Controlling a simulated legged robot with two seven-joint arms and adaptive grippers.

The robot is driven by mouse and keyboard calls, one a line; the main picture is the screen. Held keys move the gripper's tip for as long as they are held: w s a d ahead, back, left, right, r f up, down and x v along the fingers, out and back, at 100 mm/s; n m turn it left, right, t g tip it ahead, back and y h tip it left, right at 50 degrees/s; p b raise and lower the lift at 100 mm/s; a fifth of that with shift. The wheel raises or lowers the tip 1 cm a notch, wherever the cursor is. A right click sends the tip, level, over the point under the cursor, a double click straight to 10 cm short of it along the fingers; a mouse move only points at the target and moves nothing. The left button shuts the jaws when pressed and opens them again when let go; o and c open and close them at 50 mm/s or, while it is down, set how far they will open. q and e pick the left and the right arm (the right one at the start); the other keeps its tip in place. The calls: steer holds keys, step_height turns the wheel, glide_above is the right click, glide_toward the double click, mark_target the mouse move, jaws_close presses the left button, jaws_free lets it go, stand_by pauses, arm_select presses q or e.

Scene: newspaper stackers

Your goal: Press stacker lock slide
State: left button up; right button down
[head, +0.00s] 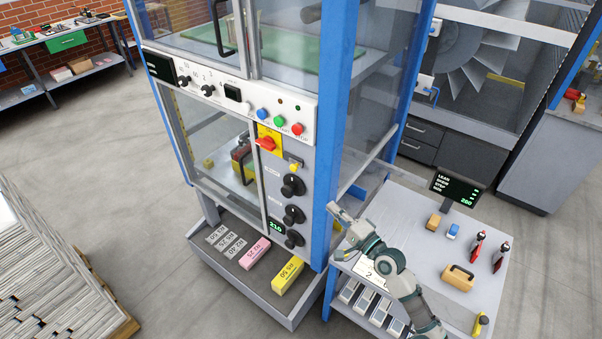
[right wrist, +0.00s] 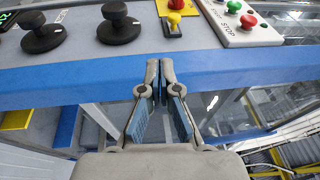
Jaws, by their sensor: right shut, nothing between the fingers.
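The stacker's grey control panel (head: 275,184) stands in a blue frame. A small yellow slide-like part (head: 296,166) sits on it, right of the red switch (head: 266,143) on its yellow plate and above the black knobs. In the right wrist view the yellow part (right wrist: 173,18) lies beyond the fingertips, at the top centre. My right gripper (head: 334,210) is shut and empty beside the blue corner post, lower right of the yellow part and apart from it. In its wrist view the shut fingertips (right wrist: 159,70) point toward the blue post (right wrist: 230,65). My left gripper is not in view.
Black knobs (head: 293,186) line the panel. Blue, green and red buttons (head: 280,121) sit on the strip above. The blue post (head: 330,130) stands between gripper and panel. A side table (head: 420,225) with tools lies below my right arm. Pink and yellow blocks (head: 288,276) sit on a low tray.

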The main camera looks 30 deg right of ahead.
steer(key=shift+s+a+r, duration=0.1)
steer(key=shift+s+r, duration=0.05)
steer(key=shift+r, duration=0.35)
steer(key=shift+s+a+r, duration=0.1)
steer(key=shift+s+r, duration=0.05)
steer(key=shift+r, duration=0.3)
steer(key=p, duration=0.4)
glide_toward(293, 165)
steer(key=w, duration=0.6)
steer(key=shift+a+f, duration=0.35)
steer(key=shift+f, duration=0.1)
